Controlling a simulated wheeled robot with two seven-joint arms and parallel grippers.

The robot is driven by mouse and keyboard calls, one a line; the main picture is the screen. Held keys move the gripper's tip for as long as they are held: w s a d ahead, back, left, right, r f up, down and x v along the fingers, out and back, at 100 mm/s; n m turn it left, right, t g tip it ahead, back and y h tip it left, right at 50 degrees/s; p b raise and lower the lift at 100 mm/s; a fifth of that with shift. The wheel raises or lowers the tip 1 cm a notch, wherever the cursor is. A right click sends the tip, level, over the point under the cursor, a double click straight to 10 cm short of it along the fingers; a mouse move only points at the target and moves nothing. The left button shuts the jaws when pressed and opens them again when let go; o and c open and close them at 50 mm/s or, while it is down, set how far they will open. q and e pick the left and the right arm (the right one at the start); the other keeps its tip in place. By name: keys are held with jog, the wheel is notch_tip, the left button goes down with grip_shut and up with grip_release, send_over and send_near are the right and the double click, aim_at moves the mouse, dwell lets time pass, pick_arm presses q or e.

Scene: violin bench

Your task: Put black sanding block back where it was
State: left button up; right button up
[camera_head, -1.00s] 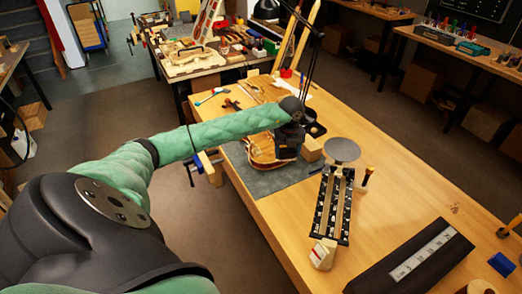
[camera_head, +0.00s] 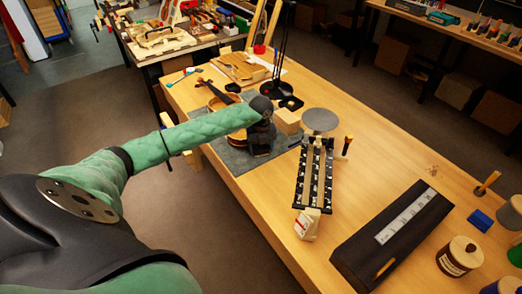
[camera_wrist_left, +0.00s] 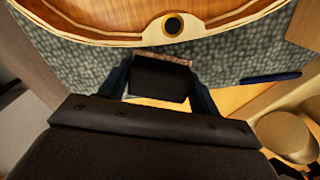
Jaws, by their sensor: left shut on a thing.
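My left gripper (camera_head: 261,143) is over the grey mat (camera_head: 238,156), near the lower end of the violin (camera_head: 222,102). In the left wrist view the left gripper (camera_wrist_left: 160,84) is shut on the black sanding block (camera_wrist_left: 159,78), which sits between its two fingers. The violin's end with its dark button (camera_wrist_left: 173,25) shows at the top, just beyond the block. Grey mat and a strip of wooden tabletop lie below; I cannot tell whether the block touches them. In the head view my gripper hides the block. My right gripper is not in view.
A wooden block (camera_head: 287,121) and a grey disc (camera_head: 320,119) stand right of my gripper. A black rack (camera_head: 301,178) and a long black box (camera_head: 352,254) lie nearer the front right. A blue pen-like thing (camera_wrist_left: 270,77) lies on the mat. Bare tabletop lies between rack and box.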

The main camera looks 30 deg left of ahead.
aim_at(261, 146)
pick_arm(q)
jog(key=shift+f, duration=0.1)
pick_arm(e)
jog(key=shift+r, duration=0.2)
pick_arm(q)
jog(key=shift+f, duration=0.15)
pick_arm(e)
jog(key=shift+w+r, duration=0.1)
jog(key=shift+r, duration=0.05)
pick_arm(q)
jog(key=o, duration=1)
jog(key=shift+o, duration=0.2)
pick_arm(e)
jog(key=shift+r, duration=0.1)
pick_arm(q)
jog(key=shift+r, duration=0.45)
notch_tip(261, 146, up, 10)
jog(key=p, duration=0.4)
jog(key=shift+r, duration=0.7)
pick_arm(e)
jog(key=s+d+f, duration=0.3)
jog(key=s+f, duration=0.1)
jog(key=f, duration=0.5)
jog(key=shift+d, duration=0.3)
